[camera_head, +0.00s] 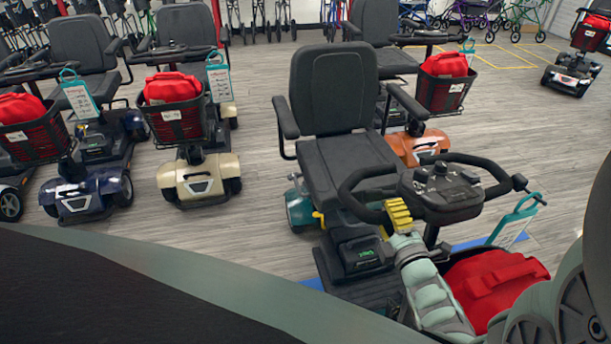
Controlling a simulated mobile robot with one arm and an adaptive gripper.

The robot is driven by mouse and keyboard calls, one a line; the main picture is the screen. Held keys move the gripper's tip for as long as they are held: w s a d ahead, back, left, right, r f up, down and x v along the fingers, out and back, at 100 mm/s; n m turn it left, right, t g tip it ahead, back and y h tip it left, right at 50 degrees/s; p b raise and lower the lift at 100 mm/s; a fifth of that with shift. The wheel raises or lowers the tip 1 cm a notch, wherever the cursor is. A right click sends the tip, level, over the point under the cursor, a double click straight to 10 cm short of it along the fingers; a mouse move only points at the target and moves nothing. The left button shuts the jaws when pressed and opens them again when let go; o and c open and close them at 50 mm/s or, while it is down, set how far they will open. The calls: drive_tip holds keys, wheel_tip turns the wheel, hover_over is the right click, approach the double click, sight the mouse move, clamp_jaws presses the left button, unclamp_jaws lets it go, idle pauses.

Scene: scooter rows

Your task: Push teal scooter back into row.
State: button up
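The teal scooter (345,175) stands close in front of me, seat behind and steering column toward me. It is nearer to me than the other scooters. Teal bodywork (300,206) shows at its rear left. Its black handlebar (440,190) with looped grips is at the right, above a red bag (492,285) in its front basket. My gripper (399,215), grey-green with a yellow ribbed pad, is at the handlebar's left loop, beside the column. Only part of it shows; I cannot tell whether it touches or grips the bar. My arm hides the scooter's front.
A blue floor strip (312,284) runs under the teal scooter. Behind stand an orange scooter (418,145), a cream scooter (198,178) and a dark blue scooter (88,192). Another scooter (570,75) is far right. Floor at the right (560,140) is clear. Walkers (490,15) line the back.

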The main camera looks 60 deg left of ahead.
clamp_jaws()
drive_tip(key=shift+a, duration=0.1)
